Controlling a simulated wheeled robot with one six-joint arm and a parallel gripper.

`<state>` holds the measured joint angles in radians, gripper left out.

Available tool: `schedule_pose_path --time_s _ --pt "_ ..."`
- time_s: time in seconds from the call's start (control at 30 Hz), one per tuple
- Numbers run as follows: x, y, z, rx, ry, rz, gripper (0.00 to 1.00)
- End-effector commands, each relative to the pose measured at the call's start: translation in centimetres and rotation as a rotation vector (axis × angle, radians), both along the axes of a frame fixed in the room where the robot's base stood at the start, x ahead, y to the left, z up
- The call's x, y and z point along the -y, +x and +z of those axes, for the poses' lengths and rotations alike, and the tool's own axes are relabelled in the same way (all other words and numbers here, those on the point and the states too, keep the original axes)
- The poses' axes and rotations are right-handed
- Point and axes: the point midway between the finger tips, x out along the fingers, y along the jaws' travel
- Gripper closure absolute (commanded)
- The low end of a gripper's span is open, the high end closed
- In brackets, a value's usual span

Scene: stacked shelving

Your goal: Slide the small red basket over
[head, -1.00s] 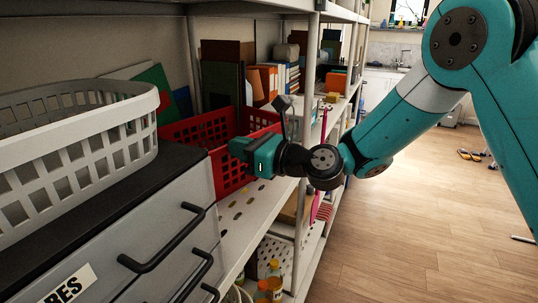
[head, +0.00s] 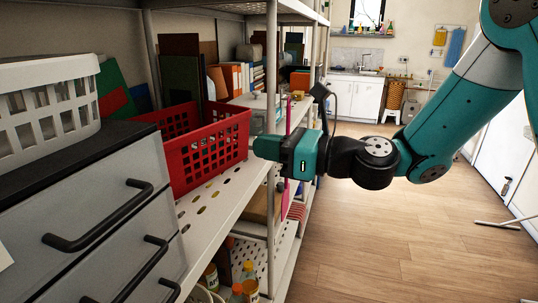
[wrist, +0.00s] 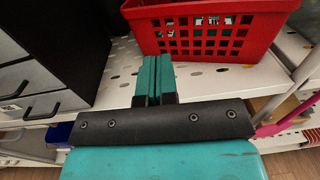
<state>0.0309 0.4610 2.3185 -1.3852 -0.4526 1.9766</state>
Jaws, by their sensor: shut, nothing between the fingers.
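The small red basket (head: 212,150) stands on the white perforated shelf, just right of the grey drawer unit. Its open top and slotted walls show. My gripper (head: 262,148) is in front of the basket's right end, its shut fingers pointing left toward the shelf. In the wrist view the shut fingers (wrist: 154,72) are empty and point at the shelf, in front of the basket's front wall (wrist: 205,38). They look apart from the basket, with bare shelf between.
A grey drawer unit (head: 95,215) with a white basket (head: 45,112) on top stands at left. A shelf post (head: 271,100) rises near my gripper. Books and boxes fill the shelf behind. The perforated shelf (head: 215,205) is bare in front of the basket. Open floor lies right.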

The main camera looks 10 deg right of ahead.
Motion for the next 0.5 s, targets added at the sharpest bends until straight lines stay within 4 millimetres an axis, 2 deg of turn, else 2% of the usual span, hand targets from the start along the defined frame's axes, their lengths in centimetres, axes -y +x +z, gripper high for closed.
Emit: schedule_pose_path --time_s 0.3,0.43,0.47,0.5 --pt "0.2 -0.2 0.1 0.001 0.0 0.002 1.0" --pt "-0.2 -0.8 0.1 0.036 -0.039 0.023 0.7" --pt "-0.4 -1.2 0.1 0.066 -0.071 0.038 0.65" --pt "-0.9 -2.0 0.0 0.12 -0.128 0.07 0.65"
